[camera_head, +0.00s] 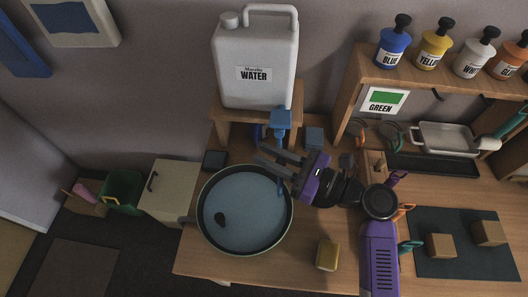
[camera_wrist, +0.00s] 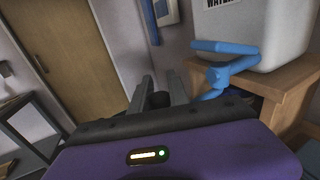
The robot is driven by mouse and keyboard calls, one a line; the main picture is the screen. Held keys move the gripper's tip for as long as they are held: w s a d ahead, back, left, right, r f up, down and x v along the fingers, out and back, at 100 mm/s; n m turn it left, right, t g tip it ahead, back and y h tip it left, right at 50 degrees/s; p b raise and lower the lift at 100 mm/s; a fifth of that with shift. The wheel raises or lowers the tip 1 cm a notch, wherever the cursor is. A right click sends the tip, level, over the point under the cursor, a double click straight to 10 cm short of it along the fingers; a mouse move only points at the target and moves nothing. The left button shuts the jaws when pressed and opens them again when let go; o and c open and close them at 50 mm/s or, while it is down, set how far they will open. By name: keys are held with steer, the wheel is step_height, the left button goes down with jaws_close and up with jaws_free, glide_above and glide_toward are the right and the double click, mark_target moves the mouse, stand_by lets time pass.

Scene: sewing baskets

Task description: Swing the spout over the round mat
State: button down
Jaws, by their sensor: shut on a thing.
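A blue tap (camera_head: 281,119) sits at the foot of the white water jug (camera_head: 256,72); its blue parts also show at the right of the wrist view (camera_wrist: 232,68). The spout (camera_head: 281,186) passes behind my gripper, and its blue lower end hangs over the right side of a round, blue-filled basin. My gripper (camera_head: 263,156) reaches in from the right, its fingers below the tap and closed on the spout. The fingers (camera_wrist: 161,92) hide the grip itself in the wrist view. I cannot make out a separate round mat.
The round basin (camera_head: 204,238) holds a dark object. A yellow block (camera_head: 327,254) lies right of it. The jug stands on a wooden stand (camera_head: 228,116). A shelf with several paint bottles (camera_head: 393,50) is at upper right. A dark mat (camera_head: 420,222) bears two brown blocks.

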steer(key=shift+d, duration=0.15)
steer(key=c, duration=1.3)
jaws_free()
steer(key=shift+r, duration=0.1)
step_height(320, 180, up, 20)
steer(key=p, duration=0.1)
steer(key=shift+p, duration=0.35)
